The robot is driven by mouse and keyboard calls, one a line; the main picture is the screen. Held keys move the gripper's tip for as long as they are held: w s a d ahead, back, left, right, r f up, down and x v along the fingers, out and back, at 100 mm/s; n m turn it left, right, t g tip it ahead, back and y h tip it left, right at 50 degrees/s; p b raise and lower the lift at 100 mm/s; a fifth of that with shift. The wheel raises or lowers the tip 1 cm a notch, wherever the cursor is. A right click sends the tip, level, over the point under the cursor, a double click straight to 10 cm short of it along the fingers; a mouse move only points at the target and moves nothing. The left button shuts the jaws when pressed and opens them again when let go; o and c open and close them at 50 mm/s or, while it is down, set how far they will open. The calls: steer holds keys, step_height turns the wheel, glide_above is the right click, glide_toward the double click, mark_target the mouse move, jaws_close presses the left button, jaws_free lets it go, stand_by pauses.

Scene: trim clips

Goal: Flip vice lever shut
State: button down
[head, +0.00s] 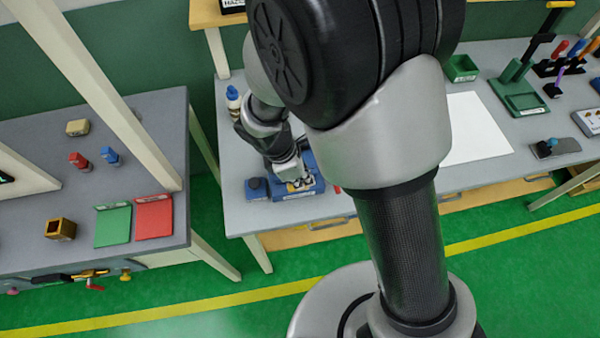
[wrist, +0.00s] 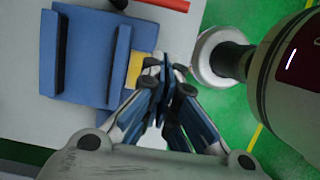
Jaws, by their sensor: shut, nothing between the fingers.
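The blue vice (head: 299,193) stands near the front left corner of the grey bench. In the wrist view the vice (wrist: 82,75) shows two upright blue jaws and a small yellow piece (wrist: 134,70) at its right side. A red bar (wrist: 168,4), perhaps the lever, lies at the top edge of the wrist view, near a black part; its far end is cut off. My gripper (wrist: 165,66) is shut and empty, its tips just right of the yellow piece. Whether they touch it I cannot tell. In the head view my gripper (head: 292,177) hides part of the vice.
White paper (head: 472,128) and green trays lie to the right. A second bench (head: 60,210) is at left. The bench's front edge is close to the vice.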

steer(key=b+x, duration=0.1)
steer(key=x, duration=0.3)
steer(key=shift+f, duration=0.15)
steer(key=shift+w+d+f+b, duration=0.1)
steer(key=shift+w+d+b, duration=0.15)
steer(key=shift+d, duration=0.7)
steer(key=shift+w+d+f+b, duration=0.1)
steer(key=shift+w+d, duration=0.15)
steer(key=shift+d, duration=0.7)
